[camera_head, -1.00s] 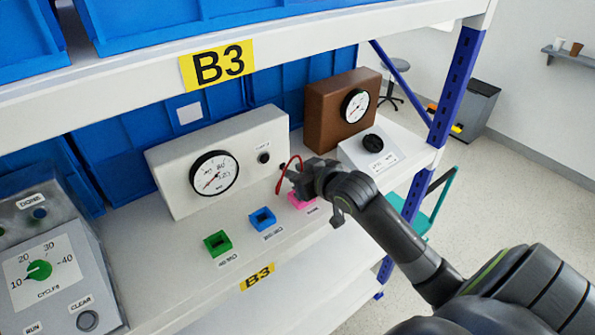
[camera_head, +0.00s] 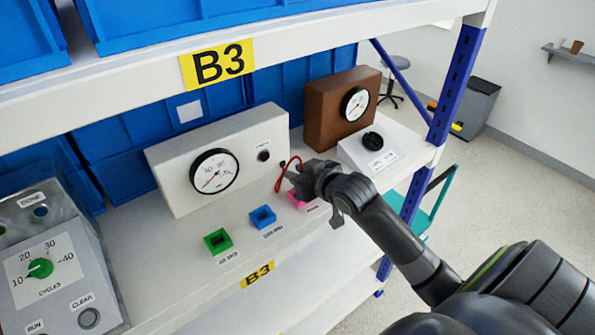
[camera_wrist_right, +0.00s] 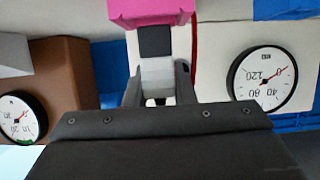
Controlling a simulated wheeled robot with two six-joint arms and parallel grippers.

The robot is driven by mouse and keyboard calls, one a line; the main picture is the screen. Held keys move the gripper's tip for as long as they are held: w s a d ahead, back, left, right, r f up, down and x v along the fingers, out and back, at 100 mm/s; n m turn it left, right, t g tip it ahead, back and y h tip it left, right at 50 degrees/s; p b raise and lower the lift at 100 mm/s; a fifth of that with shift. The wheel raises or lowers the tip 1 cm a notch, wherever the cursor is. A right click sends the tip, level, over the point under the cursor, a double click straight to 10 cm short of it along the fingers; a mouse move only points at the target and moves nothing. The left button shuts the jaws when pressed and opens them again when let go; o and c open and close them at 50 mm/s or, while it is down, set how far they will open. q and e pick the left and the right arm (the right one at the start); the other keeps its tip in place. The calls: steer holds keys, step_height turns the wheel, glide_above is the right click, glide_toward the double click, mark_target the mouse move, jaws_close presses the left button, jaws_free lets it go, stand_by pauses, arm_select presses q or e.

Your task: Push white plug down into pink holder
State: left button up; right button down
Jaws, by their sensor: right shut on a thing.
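The pink holder (camera_head: 296,201) sits on the shelf, right of the blue holder, mostly hidden under my right gripper (camera_head: 293,185). In the wrist view the pink holder (camera_wrist_right: 150,12) is at the top edge. My right gripper (camera_wrist_right: 157,92) is shut on the white plug (camera_wrist_right: 157,72), whose black part (camera_wrist_right: 154,41) meets the edge of the pink holder. I cannot tell how deep the plug sits. A red cable (camera_head: 279,175) loops beside the gripper in the head view. My left gripper is not in view.
A blue holder (camera_head: 262,217) and a green holder (camera_head: 217,241) stand to the left. Behind are a white gauge box (camera_head: 170,170) and a brown gauge box (camera_head: 325,105). A white box with a black knob (camera_head: 373,141) is close on the right.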

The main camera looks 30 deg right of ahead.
steer(key=shift+f+b, duration=0.5)
steer(key=shift+f, duration=0.7)
steer(key=c, duration=1.1)
jaws_free()
steer(key=shift+c, duration=0.2)
steer(key=shift+s, duration=0.15)
steer(key=v, duration=1.1)
steer(key=shift+b, duration=0.35)
steer(key=p+v, duration=0.3)
steer(key=v, duration=0.3)
steer(key=shift+s, duration=0.1)
